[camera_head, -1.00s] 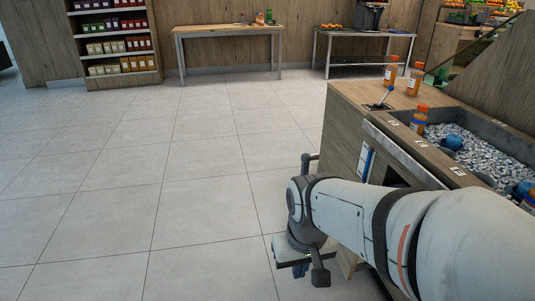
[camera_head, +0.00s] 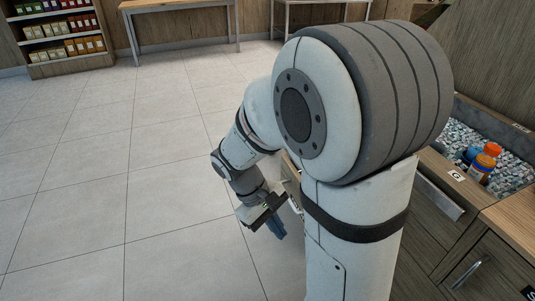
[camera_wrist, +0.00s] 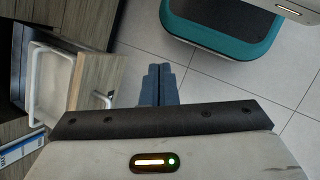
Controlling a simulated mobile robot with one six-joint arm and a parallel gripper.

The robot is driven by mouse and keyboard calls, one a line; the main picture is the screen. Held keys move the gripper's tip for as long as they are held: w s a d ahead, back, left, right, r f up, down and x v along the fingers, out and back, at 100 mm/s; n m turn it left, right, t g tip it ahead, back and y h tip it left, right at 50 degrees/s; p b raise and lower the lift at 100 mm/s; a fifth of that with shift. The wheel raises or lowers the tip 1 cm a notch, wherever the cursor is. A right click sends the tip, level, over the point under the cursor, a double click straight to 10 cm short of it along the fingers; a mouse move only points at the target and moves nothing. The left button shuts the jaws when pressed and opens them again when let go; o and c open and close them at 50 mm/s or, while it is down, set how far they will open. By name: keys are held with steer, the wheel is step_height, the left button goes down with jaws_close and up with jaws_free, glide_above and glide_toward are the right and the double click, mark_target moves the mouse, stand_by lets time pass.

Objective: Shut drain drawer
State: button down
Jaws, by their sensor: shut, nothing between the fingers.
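The drain drawer shows in the wrist view as a pulled-out wooden drawer front (camera_wrist: 97,75) with a small metal handle, standing out from the counter at the left. A pale frame or tray edge (camera_wrist: 36,75) lies behind that front. My gripper (camera_wrist: 158,84) has its blue fingers together and empty, to the right of the drawer front and apart from it in the picture. In the head view my gripper (camera_head: 278,230) hangs low over the floor, left of the counter. My arm hides most of the drawer there.
The counter (camera_head: 430,235) is at the right, with a bin of crushed ice (camera_head: 512,172) and orange-capped bottles (camera_head: 484,160). Another cabinet handle (camera_head: 467,273) is at lower right. Open tiled floor (camera_head: 90,200) lies to the left. Shelves (camera_head: 60,35) and a table (camera_head: 180,8) stand behind.

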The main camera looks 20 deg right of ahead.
steer(key=w+a+f+n+t+h+p, duration=0.1)
steer(key=w+f+n+t+h+p, duration=0.1)
steer(key=w+f+n+h+p, duration=0.35)
steer(key=w+a+f+n+t+h+p, duration=0.1)
steer(key=w+f+n+t+h+p, duration=0.15)
steer(key=w+n+h, duration=0.55)
steer(key=d, duration=1.3)
steer(key=shift+d+r+b, duration=0.3)
steer(key=shift+b, duration=0.1)
